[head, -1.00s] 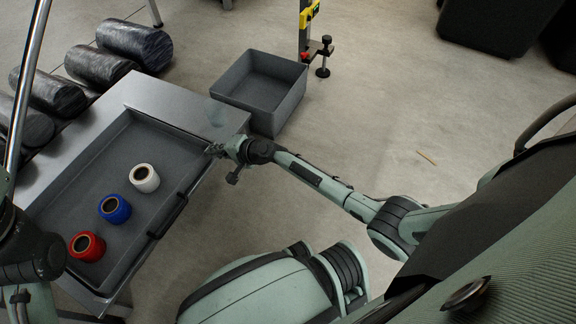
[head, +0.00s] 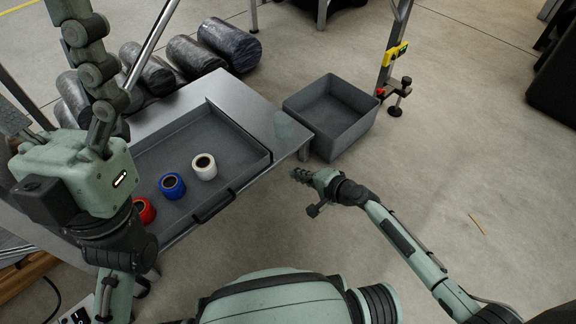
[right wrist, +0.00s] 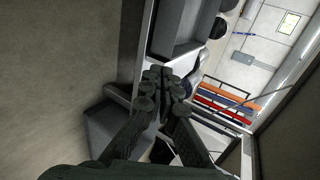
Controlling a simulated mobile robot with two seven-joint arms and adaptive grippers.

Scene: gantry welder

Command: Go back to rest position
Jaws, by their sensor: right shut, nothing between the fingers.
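My right gripper (head: 304,176) is shut and empty in the head view. It hangs over the open floor, to the right of the steel table's near corner and below the grey bin. Its closed dark fingers also show in the right wrist view (right wrist: 163,88). My left gripper (head: 92,70) is raised close to the head camera at the left. Its fingers point up the picture, and I cannot tell whether they are apart or together. It hides part of the table and tray.
A steel table (head: 243,97) holds a grey tray (head: 245,160) with white (head: 204,167), blue (head: 172,186) and red (head: 144,211) rolls. A grey bin (head: 345,135) stands right of the table. Dark cylinders (head: 228,43) lie behind.

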